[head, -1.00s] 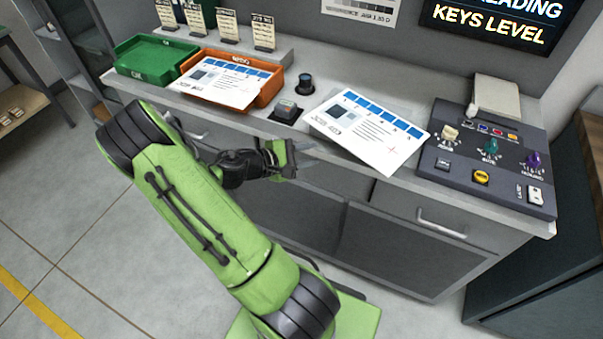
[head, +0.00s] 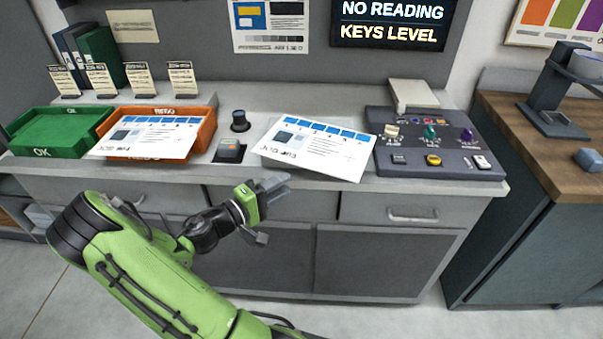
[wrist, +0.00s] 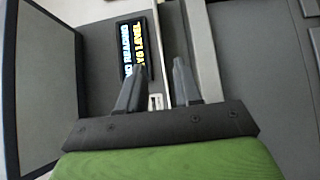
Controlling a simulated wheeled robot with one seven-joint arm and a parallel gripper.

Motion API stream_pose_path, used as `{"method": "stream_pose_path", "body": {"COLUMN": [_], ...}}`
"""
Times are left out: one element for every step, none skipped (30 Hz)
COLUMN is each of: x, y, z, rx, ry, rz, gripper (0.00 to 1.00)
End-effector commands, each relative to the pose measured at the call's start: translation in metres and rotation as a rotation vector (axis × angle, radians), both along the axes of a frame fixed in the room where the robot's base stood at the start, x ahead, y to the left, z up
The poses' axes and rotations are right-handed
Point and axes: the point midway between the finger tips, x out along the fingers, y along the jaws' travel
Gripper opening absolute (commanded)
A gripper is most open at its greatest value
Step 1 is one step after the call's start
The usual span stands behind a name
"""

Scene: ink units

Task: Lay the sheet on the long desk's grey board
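A white printed sheet (head: 318,150) with a row of blue blocks lies on the long desk (head: 345,106), left of the control panel. Its near edge reaches the desk's front edge. Any grey board under it is mostly hidden; I cannot make out its outline. A similar sheet (head: 150,137) lies across the orange REDO tray (head: 204,128), overhanging its front. My gripper (head: 277,187) is in front of the desk, below and apart from the middle sheet. In the wrist view its two fingers (wrist: 158,75) stand apart with nothing between them.
A green OK tray (head: 60,135) stands at the left. A dark knob (head: 239,121) and a small button box (head: 229,151) stand between the sheets. The control panel (head: 440,145) is on the right. A wall screen (head: 390,22) reads "NO READING, KEYS LEVEL".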

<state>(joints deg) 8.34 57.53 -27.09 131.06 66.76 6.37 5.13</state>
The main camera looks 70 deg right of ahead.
Motion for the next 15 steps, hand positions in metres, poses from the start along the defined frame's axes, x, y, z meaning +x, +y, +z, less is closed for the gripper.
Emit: {"method": "stream_pose_path", "body": {"x": [-0.007, -0.01, -0.014, -0.018, -0.021, -0.025, -0.028, -0.031, -0.036, -0.039, -0.042, -0.046, -0.049, -0.052, -0.055], "y": [-0.009, -0.014, -0.021, -0.026, -0.031, -0.037, -0.043, -0.048, -0.055, -0.059, -0.065, -0.071, -0.076, -0.08, -0.086], "z": [-0.001, -0.001, -0.001, -0.001, -0.001, -0.001, -0.001, -0.001, -0.001, -0.001, -0.001, -0.001, -0.001, -0.001, -0.001], "rx": [-0.001, -0.001, -0.001, -0.002, -0.001, -0.001, -0.001, -0.002, -0.002, -0.002, -0.002, -0.001, -0.001, -0.002, -0.001], "ry": [-0.001, -0.001, -0.002, -0.003, -0.002, 0.0, -0.002, -0.003, -0.001, -0.001, -0.002, -0.002, -0.002, -0.002, 0.0], "rz": [-0.006, -0.006, -0.005, -0.005, -0.005, -0.005, -0.005, -0.004, -0.005, -0.005, -0.004, -0.005, -0.003, -0.004, -0.002], "gripper": [0.34, 0.34, 0.34, 0.34, 0.34, 0.34, 0.34, 0.34, 0.34, 0.34, 0.34, 0.34, 0.34, 0.34, 0.34]}}
